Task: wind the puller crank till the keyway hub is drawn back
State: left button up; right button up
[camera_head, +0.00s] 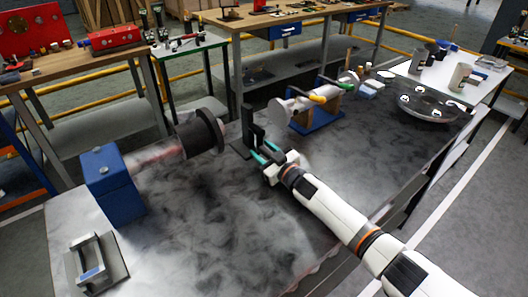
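A dark hub with a wide disc (200,133) sits on a reddish shaft (152,156) that comes out of a blue block (113,184) at the left of the bench. To its right stands a black upright bracket (248,122) on a dark foot, which looks like the puller; a separate crank is too small to make out. A gap shows between hub and bracket. My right gripper (260,151) has its teal fingers apart at the near right side of the bracket, close to its dark lower part. Any contact is unclear. My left gripper is out of view.
A round dark tray (432,104) is at the right. A grey fixture with a handle (93,263) is front left. The bench (220,225) is clear in front.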

jog(key=shift+d, duration=0.1)
jog(key=v, duration=1)
jog(key=shift+s+d+p, duration=0.2)
jog(key=shift+s+p, duration=0.15)
jog(key=shift+p, duration=0.05)
jog(key=shift+s+d, duration=0.35)
jog(key=shift+s, duration=0.1)
